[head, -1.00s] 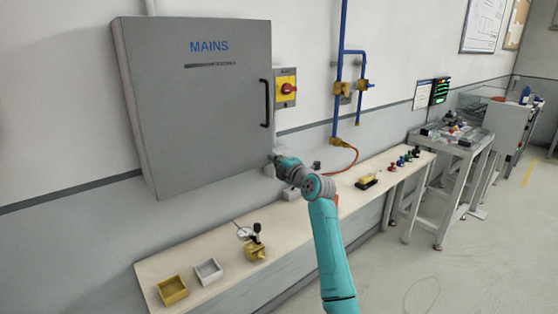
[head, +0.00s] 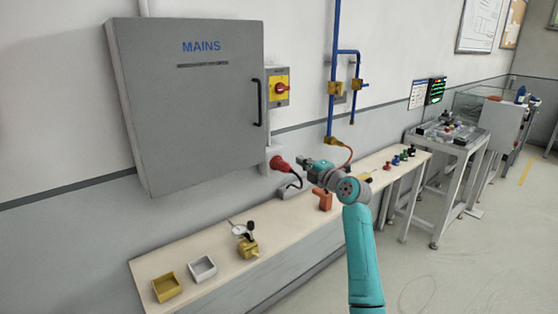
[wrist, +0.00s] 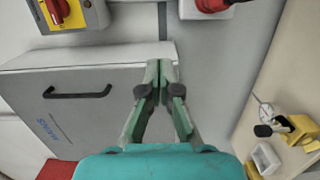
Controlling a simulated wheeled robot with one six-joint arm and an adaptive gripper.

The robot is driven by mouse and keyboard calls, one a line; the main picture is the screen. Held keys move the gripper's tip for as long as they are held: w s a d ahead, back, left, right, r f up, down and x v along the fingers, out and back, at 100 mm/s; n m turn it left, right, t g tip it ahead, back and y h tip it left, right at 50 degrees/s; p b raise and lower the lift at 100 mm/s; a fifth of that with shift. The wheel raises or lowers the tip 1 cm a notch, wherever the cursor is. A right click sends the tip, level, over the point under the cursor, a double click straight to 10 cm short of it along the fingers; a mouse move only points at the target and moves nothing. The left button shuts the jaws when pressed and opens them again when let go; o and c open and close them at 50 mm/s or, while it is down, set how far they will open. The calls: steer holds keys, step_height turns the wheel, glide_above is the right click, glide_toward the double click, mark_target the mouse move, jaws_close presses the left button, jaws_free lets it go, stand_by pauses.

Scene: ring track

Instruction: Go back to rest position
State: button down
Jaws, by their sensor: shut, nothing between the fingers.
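My gripper (head: 304,163) is shut with nothing between its fingers. In the head view it stands above the bench, just right of a red plug (head: 281,164) on the wall, apart from it as far as I can tell. In the wrist view the closed fingertips (wrist: 160,80) show against the grey cabinet and the wall. The red plug also shows at the top edge of the wrist view (wrist: 212,5), clear of the fingers. A dark cable hangs from the plug towards the bench.
The grey MAINS cabinet (head: 190,110) hangs on the wall beside a yellow-red switch (head: 281,88). The bench (head: 215,285) carries a yellow bin (head: 166,288), a white bin (head: 203,269), a dial gauge (head: 240,230) and an orange item (head: 323,199). Floor is open at right.

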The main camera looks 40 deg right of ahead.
steer(key=shift+s, duration=0.1)
steer(key=s+a+f+m+g+h, duration=0.1)
steer(key=s+a+f+m, duration=0.3)
steer(key=s+a+f, duration=0.55)
steer(key=s+a+f+m+g, duration=0.1)
steer(key=s+a+f+m, duration=0.35)
steer(key=a+f, duration=1)
steer(key=s+a+f+m, duration=0.2)
steer(key=s+a+f, duration=0.15)
steer(key=s, duration=0.55)
steer(key=s+a+f+m+g, duration=0.1)
steer(key=s+a+f+m, duration=0.2)
steer(key=s, duration=0.6)
steer(key=s+a+f+m, duration=0.1)
steer(key=s+a+f, duration=0.35)
steer(key=s, duration=0.45)
steer(key=s+a+r+m+y, duration=0.1)
steer(key=s+a+r, duration=0.1)
steer(key=s+r, duration=0.3)
steer(key=s+a+r+m+y, duration=0.1)
steer(key=s+a+r, duration=0.2)
steer(key=s, duration=0.8)
step_height(320, 180, up, 2)
steer(key=shift+s+a+y, duration=0.15)
steer(key=shift+s+y, duration=0.1)
steer(key=shift+y, duration=0.15)
